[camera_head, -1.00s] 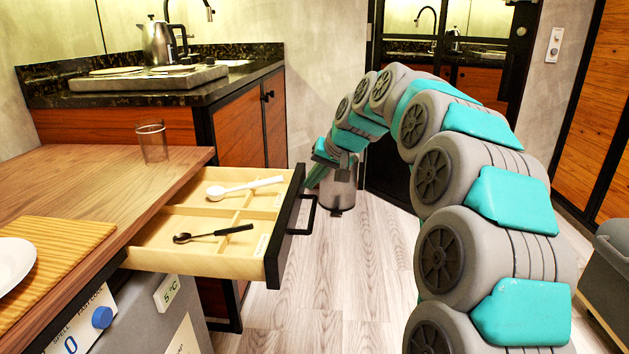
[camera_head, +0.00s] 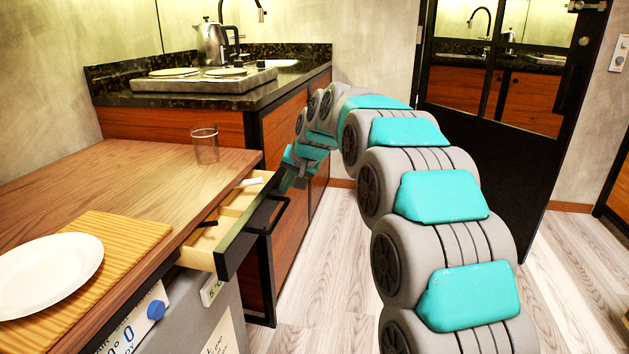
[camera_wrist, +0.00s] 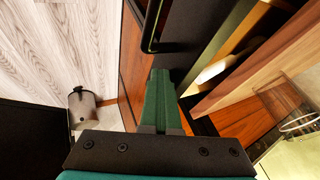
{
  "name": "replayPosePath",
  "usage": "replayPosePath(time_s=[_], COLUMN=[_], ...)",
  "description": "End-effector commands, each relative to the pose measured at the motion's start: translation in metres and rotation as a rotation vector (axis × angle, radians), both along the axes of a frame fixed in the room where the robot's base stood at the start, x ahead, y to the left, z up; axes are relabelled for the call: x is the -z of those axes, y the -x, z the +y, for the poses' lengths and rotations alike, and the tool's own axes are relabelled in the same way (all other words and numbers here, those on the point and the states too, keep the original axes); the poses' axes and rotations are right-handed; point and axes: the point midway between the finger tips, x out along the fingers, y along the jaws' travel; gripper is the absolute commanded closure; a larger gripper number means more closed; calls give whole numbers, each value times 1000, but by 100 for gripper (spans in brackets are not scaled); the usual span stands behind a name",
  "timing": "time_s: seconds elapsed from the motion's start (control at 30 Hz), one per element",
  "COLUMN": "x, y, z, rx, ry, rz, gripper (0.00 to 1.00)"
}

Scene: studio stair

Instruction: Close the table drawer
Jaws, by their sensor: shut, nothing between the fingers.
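The table drawer (camera_head: 238,242) is partly open, sticking out a little from under the wooden tabletop (camera_head: 150,180). Its black front carries a dark handle (camera_head: 277,216). Part of a white spoon (camera_head: 250,182) shows inside it; the rest of the inside is mostly hidden by the tabletop. My gripper (camera_head: 286,186) is shut and empty, at the far end of the drawer front. In the wrist view the green fingers (camera_wrist: 160,85) lie together, close to the black front (camera_wrist: 198,25) and the handle (camera_wrist: 152,25). I cannot tell if they touch it.
A glass (camera_head: 205,148), a ribbed board (camera_head: 120,240) and a white plate (camera_head: 45,272) are on the tabletop. A kitchen counter (camera_head: 290,92) with wooden cabinets stands behind. A grey bin (camera_wrist: 82,108) is on the floor. The floor (camera_head: 330,270) beside the drawer is clear.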

Motion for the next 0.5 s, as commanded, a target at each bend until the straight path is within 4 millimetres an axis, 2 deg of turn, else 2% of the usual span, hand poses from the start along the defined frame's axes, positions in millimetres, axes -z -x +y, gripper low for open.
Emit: replayPosePath(time_s=[0.03,0.2,0.5], x=[-3,-2,0], y=[-3,-12,-18], z=[11,36,55], rx=[-3,-2,0], ry=[1,0,-1], rz=[-1,0,1], gripper=[100,100,100])
